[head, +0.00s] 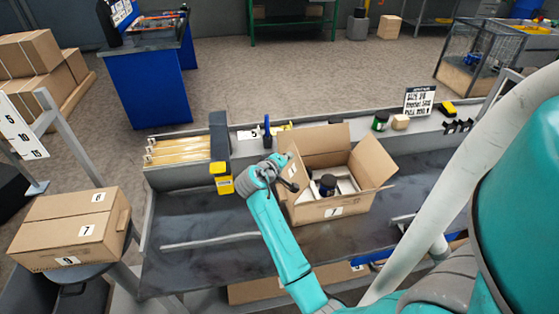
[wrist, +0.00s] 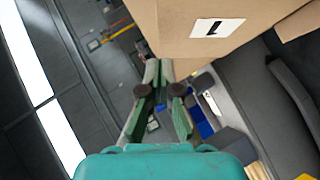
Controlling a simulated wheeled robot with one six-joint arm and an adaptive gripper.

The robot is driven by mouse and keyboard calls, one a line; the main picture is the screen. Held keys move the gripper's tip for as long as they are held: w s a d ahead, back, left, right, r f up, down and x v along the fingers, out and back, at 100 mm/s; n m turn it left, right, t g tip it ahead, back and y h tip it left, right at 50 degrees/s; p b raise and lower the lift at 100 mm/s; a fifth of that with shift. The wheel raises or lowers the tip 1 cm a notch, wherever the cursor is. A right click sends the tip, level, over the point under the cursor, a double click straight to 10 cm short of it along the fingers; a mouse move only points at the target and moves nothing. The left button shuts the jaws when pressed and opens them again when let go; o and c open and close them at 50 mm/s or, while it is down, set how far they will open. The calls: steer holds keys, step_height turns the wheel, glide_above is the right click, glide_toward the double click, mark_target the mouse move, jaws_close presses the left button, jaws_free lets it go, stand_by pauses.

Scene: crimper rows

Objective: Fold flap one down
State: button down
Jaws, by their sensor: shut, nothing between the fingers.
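An open cardboard box (head: 318,210) stands on the grey bench, with flaps raised around its opening. The right flap (head: 371,160) leans outward and the back flap (head: 325,138) stands up. My gripper (head: 288,178) is at the box's left side, in front of the left flap (head: 296,166), which it partly hides. In the wrist view my gripper (wrist: 158,72) is shut and empty, close to the lower edge of a cardboard panel (wrist: 180,32). A label reading 1 (wrist: 217,28) is on that panel. I cannot tell whether the fingers touch the cardboard.
A dark-lidded jar (head: 328,185) is inside the box. A yellow-and-grey dispenser (head: 221,160) stands left of my gripper. A sign (head: 419,100) and small items line the bench's back ledge. A closed carton (head: 72,228) sits on a stool at left. The bench's left front is mostly clear.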

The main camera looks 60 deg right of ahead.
steer(key=shift+s+d+f, duration=0.35)
steer(key=shift+s+d, duration=0.05)
steer(key=shift+s, duration=0.1)
steer(key=shift+s+d+f, duration=0.3)
steer(key=shift+s+d, duration=0.05)
steer(key=shift+s, duration=0.15)
steer(key=shift+s+d+f+m+t+y, duration=0.2)
steer(key=shift+s+d+m+y, duration=0.15)
steer(key=shift+s+d, duration=0.15)
steer(key=shift+s+d+f+m+t+y, duration=0.15)
steer(key=shift+s+d+m+t+y, duration=0.15)
steer(key=shift+s, duration=0.2)
steer(key=shift+s+d+f+m+t+y, duration=0.5)
steer(key=shift+s+d+f+y, duration=0.35)
steer(key=shift+s+d+f, duration=0.3)
steer(key=shift+f, duration=0.1)
steer(key=shift+w+a, duration=0.1)
steer(key=shift+a, duration=0.05)
